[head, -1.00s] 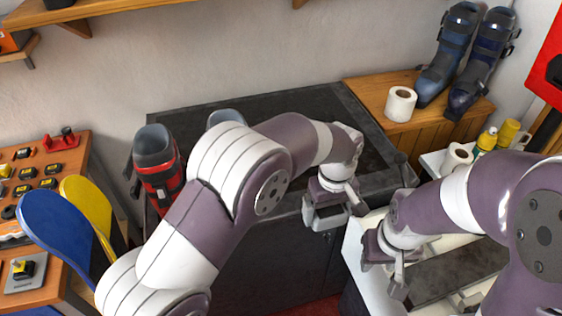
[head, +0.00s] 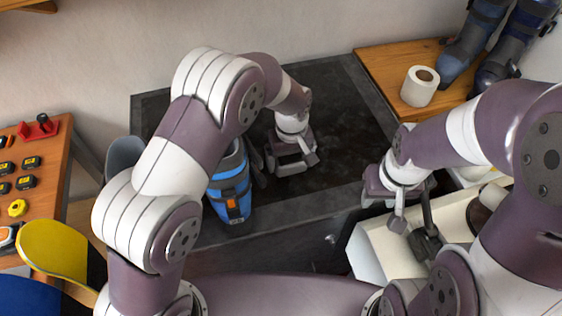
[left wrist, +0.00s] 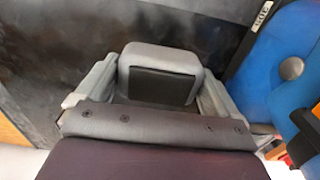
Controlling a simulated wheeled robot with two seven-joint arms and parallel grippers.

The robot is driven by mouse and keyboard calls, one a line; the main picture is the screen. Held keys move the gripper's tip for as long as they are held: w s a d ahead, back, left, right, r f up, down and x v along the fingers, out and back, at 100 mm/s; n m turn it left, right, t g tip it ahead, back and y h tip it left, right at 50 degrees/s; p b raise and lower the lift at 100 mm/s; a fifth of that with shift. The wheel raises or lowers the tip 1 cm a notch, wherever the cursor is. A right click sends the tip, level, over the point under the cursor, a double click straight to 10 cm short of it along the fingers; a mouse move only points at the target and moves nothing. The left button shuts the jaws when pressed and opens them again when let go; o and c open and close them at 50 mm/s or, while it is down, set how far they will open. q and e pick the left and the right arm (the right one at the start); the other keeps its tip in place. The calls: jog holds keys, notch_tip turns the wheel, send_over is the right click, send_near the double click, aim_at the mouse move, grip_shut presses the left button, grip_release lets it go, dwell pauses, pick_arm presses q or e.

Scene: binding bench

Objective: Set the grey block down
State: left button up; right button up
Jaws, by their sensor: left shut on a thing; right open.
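The grey block (left wrist: 160,72), with a dark face, sits between the two fingers of my left gripper (left wrist: 155,95) in the left wrist view. In the head view my left gripper (head: 291,165) is shut on it over the dark bench top (head: 345,120), and the block is hard to tell apart from the fingers. I cannot tell whether the block touches the bench top. My right gripper (head: 383,212) is open and empty, in front of the bench's right front corner, above the white surface.
A blue ski boot (head: 230,190) stands just left of my left gripper; it also shows at the right of the left wrist view (left wrist: 292,60). A paper roll (head: 420,86) stands on the wooden cabinet (head: 385,65). The bench top right of my left gripper is clear.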

pick_arm(q)
jog(key=shift+w+a+f, duration=0.8)
jog(key=shift+a+f, duration=0.15)
jog(key=shift+a, duration=0.15)
jog(key=f, duration=0.1)
jog(key=f+p, duration=0.1)
jog(key=f, duration=0.1)
jog(key=shift+s+f, duration=0.25)
jog(key=shift+f, duration=0.15)
jog(key=shift+w+f, duration=0.1)
jog(key=shift+w, duration=0.05)
jog(key=o, duration=0.7)
jog(key=shift+f, duration=0.15)
jog(key=shift+o, duration=0.4)
